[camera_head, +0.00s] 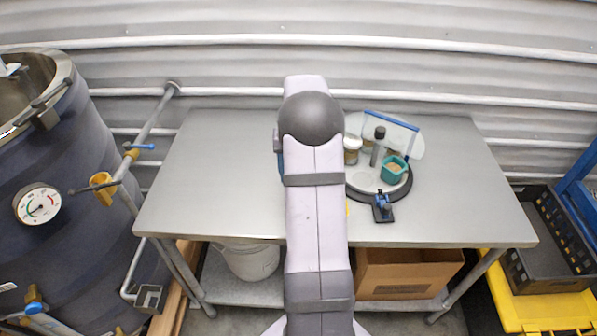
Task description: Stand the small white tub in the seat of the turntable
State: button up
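The turntable (360,190) is a round pale disc on a dark base, right of my arm on the metal table. A small white tub (351,156) with a brownish top stands at its back left, close to my arm's edge; I cannot tell whether it is the task's tub. A teal pot with brown filling (392,170) and a dark upright cylinder (377,148) also stand there. A faint round outline, possibly a seat, shows at the disc's front left. My arm hides the table's middle and my gripper, so its state and any load are hidden.
A clear panel with a blue edge (390,121) rises behind the turntable. A small blue and black device (382,208) sits at its front. The metal table (215,180) is bare at left and far right. A large tank (75,150) stands left.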

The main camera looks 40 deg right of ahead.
notch_tip(320, 180, down, 4)
jog(key=b, duration=0.3)
jog(key=shift+f+b, duration=1.05)
jog(key=shift+f, duration=1.1)
jog(key=c, duration=0.8)
jog(key=shift+o, duration=0.2)
jog(key=shift+r, duration=0.2)
notch_tip(320, 180, up, 5)
jog(key=p, duration=0.4)
jog(key=shift+f, duration=0.1)
jog(key=shift+d, duration=0.1)
